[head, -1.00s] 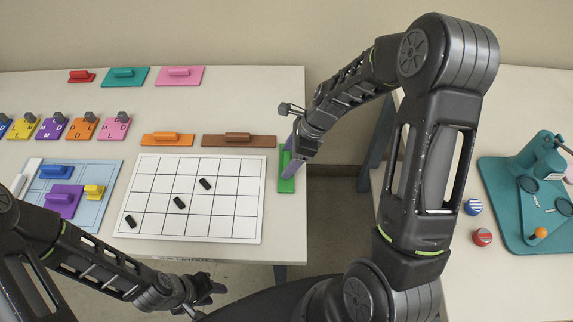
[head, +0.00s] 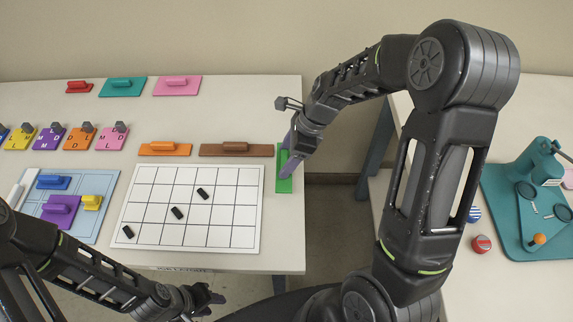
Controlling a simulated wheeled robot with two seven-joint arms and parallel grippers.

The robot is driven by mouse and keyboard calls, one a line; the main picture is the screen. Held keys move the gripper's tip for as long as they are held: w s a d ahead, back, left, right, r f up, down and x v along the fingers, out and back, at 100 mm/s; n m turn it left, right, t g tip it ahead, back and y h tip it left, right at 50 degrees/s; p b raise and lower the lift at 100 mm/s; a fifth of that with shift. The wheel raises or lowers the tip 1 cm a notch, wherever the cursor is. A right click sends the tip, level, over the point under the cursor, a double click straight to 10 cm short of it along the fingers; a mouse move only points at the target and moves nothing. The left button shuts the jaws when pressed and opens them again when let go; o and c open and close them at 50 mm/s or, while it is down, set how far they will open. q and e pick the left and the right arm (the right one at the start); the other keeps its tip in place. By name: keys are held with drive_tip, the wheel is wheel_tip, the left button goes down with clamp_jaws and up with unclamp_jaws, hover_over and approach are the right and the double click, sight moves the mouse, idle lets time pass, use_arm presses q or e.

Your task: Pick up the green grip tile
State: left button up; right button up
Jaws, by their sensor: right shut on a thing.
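The green grip tile (head: 284,184) lies at the right edge of the table, right of the white grid board. My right gripper (head: 290,168) is over it, pointing down, and is shut on it. The gripper hides the tile's grip and much of its middle. The tile looks to be at about table height; I cannot tell whether it touches the table. My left gripper (head: 212,298) is low at the table's front, away from the tile, and its finger opening is too small to tell.
The white grid board (head: 225,235) holds several black pieces. Orange (head: 165,153) and brown (head: 215,154) grip tiles lie behind it. A blue tray (head: 104,185) with tiles is at left. A gap separates this table from the right table, which has a teal device (head: 510,220).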

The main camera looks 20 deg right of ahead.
wheel_tip(320, 180, up, 5)
drive_tip(key=shift+r, duration=0.2)
idle(0.8)
